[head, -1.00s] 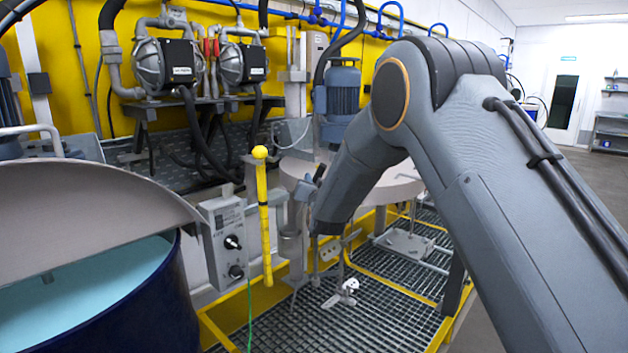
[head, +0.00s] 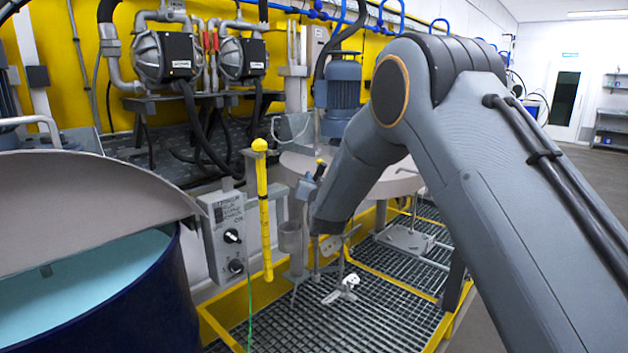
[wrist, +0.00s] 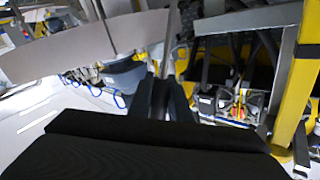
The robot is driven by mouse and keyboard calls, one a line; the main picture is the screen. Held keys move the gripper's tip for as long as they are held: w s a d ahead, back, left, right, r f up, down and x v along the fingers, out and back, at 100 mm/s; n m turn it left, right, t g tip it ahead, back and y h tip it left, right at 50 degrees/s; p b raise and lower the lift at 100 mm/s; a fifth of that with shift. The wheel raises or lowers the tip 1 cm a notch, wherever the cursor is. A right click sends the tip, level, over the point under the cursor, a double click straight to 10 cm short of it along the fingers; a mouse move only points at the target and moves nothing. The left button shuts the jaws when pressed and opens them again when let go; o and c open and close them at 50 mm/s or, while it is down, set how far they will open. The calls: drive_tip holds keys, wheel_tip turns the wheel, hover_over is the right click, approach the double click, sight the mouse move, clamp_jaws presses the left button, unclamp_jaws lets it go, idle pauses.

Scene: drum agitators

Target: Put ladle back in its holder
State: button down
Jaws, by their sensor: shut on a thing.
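My gripper (head: 307,190) is at the end of my arm near the middle of the head view, largely hidden behind my forearm. In the wrist view its dark fingers (wrist: 166,98) are shut on a thin grey shaft (wrist: 172,42), which I take to be the ladle's handle. The ladle's bowl cannot be made out. A grey open-topped cylinder (head: 290,240), perhaps the holder, stands just left of and below the gripper. Whether the ladle touches it cannot be told.
A blue drum (head: 130,300) with a grey half lid stands at the left. A control box (head: 228,235) and yellow pole (head: 264,215) stand between it and my gripper. A white propeller (head: 345,288) is above the floor grating (head: 300,325). A motor (head: 342,95) stands behind.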

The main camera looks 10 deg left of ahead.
drive_tip(key=shift+f+b, duration=0.4)
drive_tip(key=shift+f, duration=0.25)
drive_tip(key=c, duration=1.6)
unclamp_jaws()
drive_tip(key=shift+o, duration=0.2)
drive_tip(key=b+v, duration=0.2)
drive_tip(key=v, duration=0.5)
drive_tip(key=s+d+f+g+h, duration=0.2)
drive_tip(key=s+d+f+g, duration=0.3)
drive_tip(key=d, duration=0.5)
drive_tip(key=s+d+f+g+h, duration=0.25)
drive_tip(key=s+d+f, duration=0.35)
drive_tip(key=d, duration=0.5)
drive_tip(key=s+d+f+g, duration=0.1)
drive_tip(key=s+d+g, duration=0.2)
drive_tip(key=s, duration=0.6)
drive_tip(key=s+d+f+g+h, duration=0.1)
drive_tip(key=s+d+f+g, duration=0.1)
drive_tip(key=s+d, duration=0.5)
drive_tip(key=s+d+f+g, duration=0.2)
drive_tip(key=s+d+g, duration=0.2)
drive_tip(key=s, duration=0.8)
drive_tip(key=shift+s+d+f, duration=0.2)
drive_tip(key=shift+d+f, duration=0.05)
drive_tip(key=shift+d, duration=0.85)
